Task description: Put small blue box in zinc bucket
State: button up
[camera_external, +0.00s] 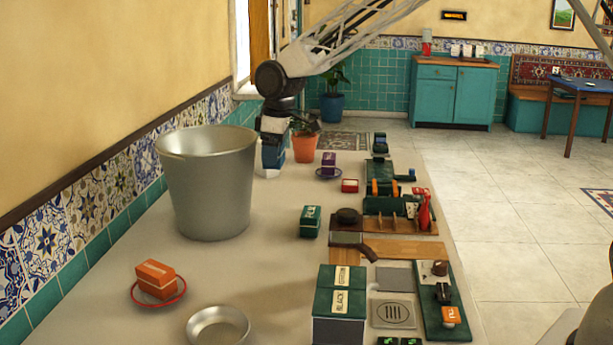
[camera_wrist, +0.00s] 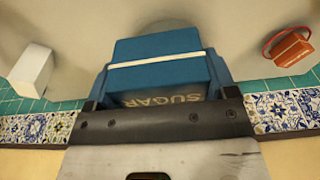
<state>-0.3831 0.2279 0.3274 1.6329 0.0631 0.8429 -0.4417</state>
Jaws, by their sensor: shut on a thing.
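The small blue box (camera_wrist: 160,68) has a white stripe and the word SUGAR. It is between the fingers of my gripper (camera_wrist: 165,100) in the wrist view. The zinc bucket (camera_external: 209,190) is large, grey and upright on the counter beside the tiled wall. My gripper is shut on the box behind and to the right of the bucket, with the box lower than the bucket's rim. I cannot make out the bucket in the wrist view.
An orange box (camera_external: 156,277) on a red-rimmed dish and a metal bowl (camera_external: 218,326) are in front. A white block (camera_wrist: 33,68) shows left in the wrist view.

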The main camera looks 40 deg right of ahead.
jog(key=shift+r, duration=0.1)
jog(key=r, duration=1)
jog(key=shift+w+a+r, duration=0.3)
jog(key=shift+w+r, duration=0.05)
jog(key=shift+r, duration=0.05)
jog(key=shift+w+a, duration=6.75)
jog(key=shift+a, duration=0.05)
notch_tip(320, 180, down, 18)
jog(key=shift+f, duration=0.15)
jog(key=shift+f, duration=3.05)
jog(key=shift+f, duration=1.85)
